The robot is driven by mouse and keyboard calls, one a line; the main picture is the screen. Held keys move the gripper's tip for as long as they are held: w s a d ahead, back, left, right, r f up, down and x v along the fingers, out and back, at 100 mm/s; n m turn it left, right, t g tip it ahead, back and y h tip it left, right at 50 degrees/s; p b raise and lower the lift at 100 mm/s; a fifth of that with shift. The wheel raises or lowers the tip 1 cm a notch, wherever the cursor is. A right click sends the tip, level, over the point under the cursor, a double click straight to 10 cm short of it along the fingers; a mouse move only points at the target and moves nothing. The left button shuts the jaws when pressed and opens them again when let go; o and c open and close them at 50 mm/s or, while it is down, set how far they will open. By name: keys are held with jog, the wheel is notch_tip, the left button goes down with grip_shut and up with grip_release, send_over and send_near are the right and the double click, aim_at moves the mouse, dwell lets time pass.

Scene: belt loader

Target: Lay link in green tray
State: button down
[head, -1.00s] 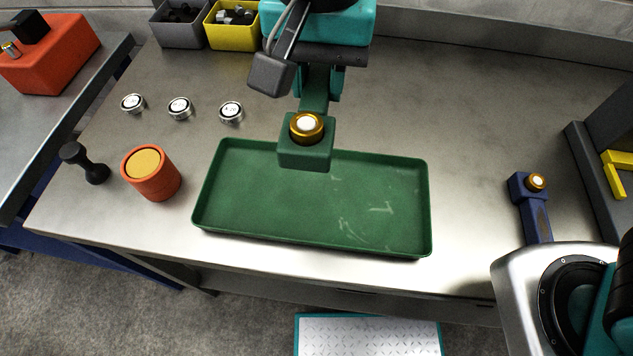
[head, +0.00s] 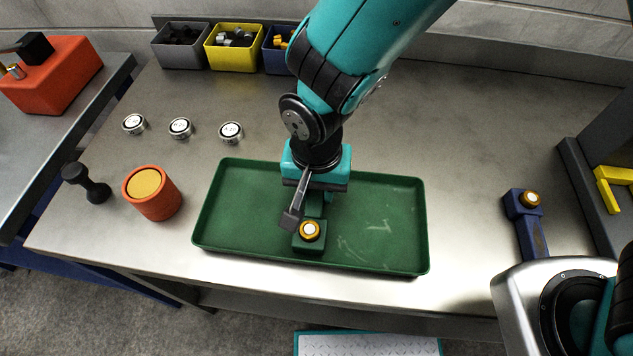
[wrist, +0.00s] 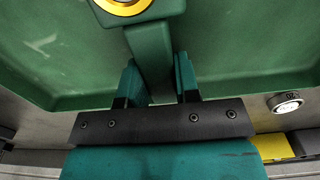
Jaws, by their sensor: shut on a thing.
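The link is a dark green bar whose square end block (head: 309,240) carries a gold ring with a white centre. The green tray (head: 375,258) is a shallow rectangle on the steel bench. My gripper (head: 314,196) is over the middle of the tray and shut on the link's bar. In the wrist view the two teal fingers (wrist: 158,82) stand on either side of the link's bar (wrist: 150,50). The link is over the tray floor, inside the rim as seen from above. I cannot tell whether it touches the floor. My wrist hides the link's far end.
Grey, yellow (head: 233,48) and blue bins line the back. A blue link (head: 529,220) lies at right. Bench between tray and blue link is clear.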

jog(key=shift+f, duration=0.2)
jog(key=c, duration=0.8)
grip_release()
jog(key=shift+c, duration=0.2)
notch_tip(320, 180, up, 12)
jog(key=b, duration=0.1)
jog(key=s+d+r+n+y, duration=0.2)
jog(key=s+d+r+n, duration=0.1)
jog(key=d, duration=0.4)
jog(key=s+d+r+n+y, duration=0.2)
jog(key=s+d+r+n, duration=0.2)
jog(key=d+r+n, duration=0.1)
jog(key=d+r, duration=0.1)
jog(key=d, duration=0.1)
jog(key=shift+d+n, duration=0.3)
jog(key=shift+n, duration=0.1)
